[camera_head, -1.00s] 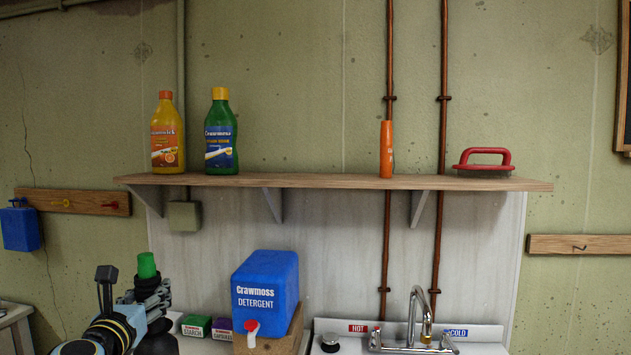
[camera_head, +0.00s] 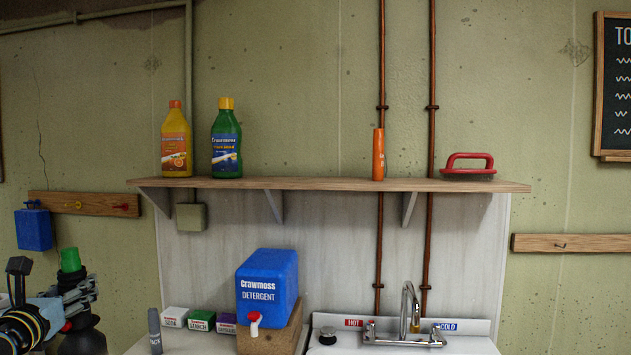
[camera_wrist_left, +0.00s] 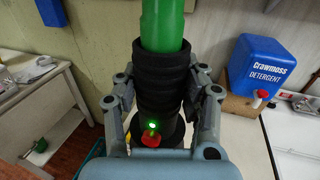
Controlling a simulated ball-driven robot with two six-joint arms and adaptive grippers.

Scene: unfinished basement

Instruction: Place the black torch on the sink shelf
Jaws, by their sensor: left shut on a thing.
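The black torch (camera_wrist_left: 160,75) has a ribbed black body, a green upper end and a red button beside a small green light. My left gripper (camera_head: 78,292) is shut around its ribbed body and holds it upright. The torch's green end (camera_head: 70,260) shows at the lower left of the head view, with a wide dark part below the fingers. The wooden sink shelf (camera_head: 330,185) runs along the wall, higher in the picture and to the right of the torch. My right gripper is out of view.
On the shelf stand a yellow bottle (camera_head: 175,145), a green bottle (camera_head: 226,145), an orange cylinder (camera_head: 378,155) and a red-handled brush (camera_head: 468,167). The shelf's middle is clear. Below are a blue detergent box (camera_head: 267,285), small boxes (camera_head: 202,322), a grey cylinder (camera_head: 154,332) and the faucet (camera_head: 409,310).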

